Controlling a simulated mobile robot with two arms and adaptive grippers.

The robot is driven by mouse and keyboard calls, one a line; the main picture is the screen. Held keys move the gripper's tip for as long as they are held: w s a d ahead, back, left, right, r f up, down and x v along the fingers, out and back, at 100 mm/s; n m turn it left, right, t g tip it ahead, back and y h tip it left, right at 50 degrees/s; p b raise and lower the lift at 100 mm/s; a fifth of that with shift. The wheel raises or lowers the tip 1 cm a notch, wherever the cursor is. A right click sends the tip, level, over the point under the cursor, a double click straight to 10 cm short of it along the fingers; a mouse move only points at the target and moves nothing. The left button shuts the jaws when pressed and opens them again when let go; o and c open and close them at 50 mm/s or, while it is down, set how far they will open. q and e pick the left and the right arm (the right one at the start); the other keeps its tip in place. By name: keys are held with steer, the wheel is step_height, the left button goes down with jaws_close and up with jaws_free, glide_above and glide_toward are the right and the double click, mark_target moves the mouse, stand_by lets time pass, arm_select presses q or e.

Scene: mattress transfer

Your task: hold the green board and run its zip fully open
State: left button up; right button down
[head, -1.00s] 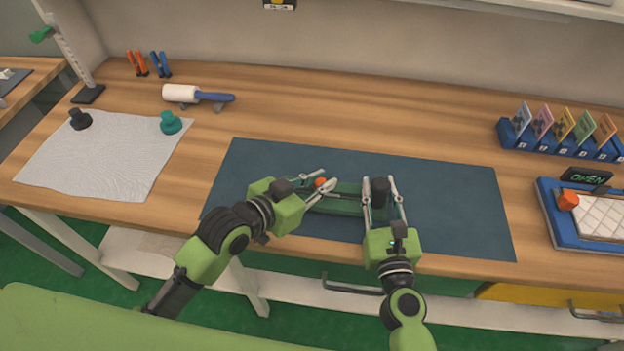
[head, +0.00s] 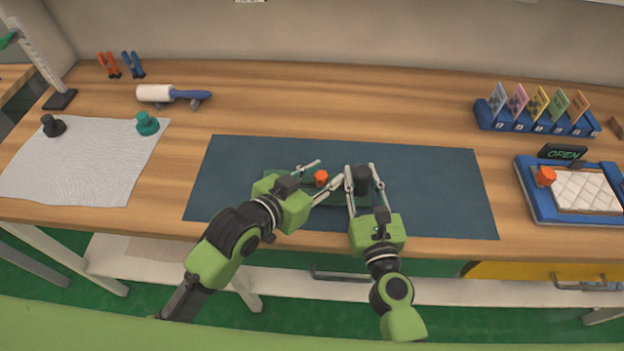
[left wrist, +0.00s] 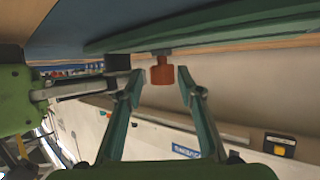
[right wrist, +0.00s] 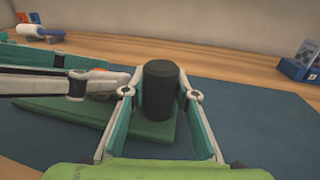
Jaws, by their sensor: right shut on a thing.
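The green board (head: 335,202) lies flat on the dark blue mat; it also shows in the right wrist view (right wrist: 95,116). A black round post (head: 361,180) stands upright at its right end. My right gripper (head: 362,186) is shut on this post, with a finger on each side in the right wrist view (right wrist: 160,95). An orange-red zip pull (head: 321,178) sits left of the post. My left gripper (head: 328,173) has its fingers apart on either side of the pull (left wrist: 162,70), with small gaps visible in the left wrist view. The arms hide part of the board.
The blue mat (head: 430,190) is clear to the right. A lint roller (head: 155,94), a white cloth (head: 80,165) with two knobs, and pliers are at left. A blue card rack (head: 535,125) and a blue tray (head: 530,195) stand at right.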

arm_select(q)
steer(key=v, duration=1.1)
steer(key=shift+s+a, duration=0.15)
arm_select(e)
steer(key=c, duration=1.5)
jaws_free()
